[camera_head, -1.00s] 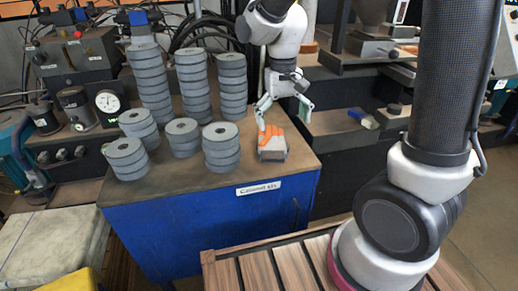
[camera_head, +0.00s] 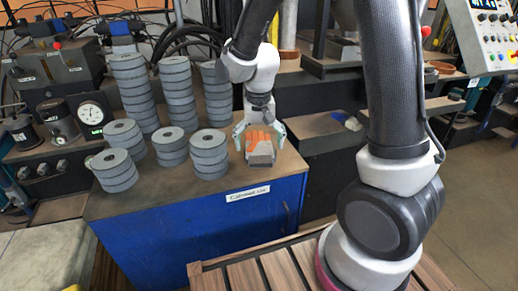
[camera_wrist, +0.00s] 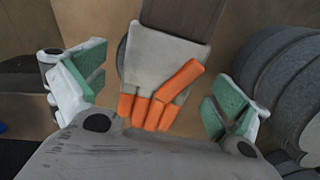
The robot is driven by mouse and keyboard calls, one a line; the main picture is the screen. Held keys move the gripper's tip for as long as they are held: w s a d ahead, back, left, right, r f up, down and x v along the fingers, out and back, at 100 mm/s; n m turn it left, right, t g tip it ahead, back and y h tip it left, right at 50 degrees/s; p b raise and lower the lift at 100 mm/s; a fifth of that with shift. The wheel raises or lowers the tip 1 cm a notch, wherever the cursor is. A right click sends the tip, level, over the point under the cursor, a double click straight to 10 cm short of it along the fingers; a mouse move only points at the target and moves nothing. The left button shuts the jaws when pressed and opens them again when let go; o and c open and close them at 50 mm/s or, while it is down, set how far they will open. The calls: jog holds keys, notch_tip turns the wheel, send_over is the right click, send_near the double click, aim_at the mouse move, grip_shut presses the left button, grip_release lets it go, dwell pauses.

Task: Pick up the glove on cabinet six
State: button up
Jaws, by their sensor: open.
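The glove (camera_head: 259,146) is orange and grey and lies on top of the blue cabinet (camera_head: 190,230), near its right front corner. A label on the cabinet front appears to read "Cabinet six". My gripper (camera_head: 259,140) is over the glove, with its fingers spread on either side of it. In the wrist view, the glove (camera_wrist: 163,75) lies between the two green-padded fingers, with its orange fingers towards my gripper and its grey cuff away. There are gaps on both sides, and my gripper (camera_wrist: 152,105) is open and empty.
Several stacks of grey flap discs (camera_head: 209,152) stand left of the glove on the cabinet, the closest a short way off. They also show at the right in the wrist view (camera_wrist: 275,75). A dial gauge (camera_head: 90,112) and machinery stand at the left.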

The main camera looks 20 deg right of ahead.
jog(key=c, duration=1.1)
jog(key=shift+o, duration=0.2)
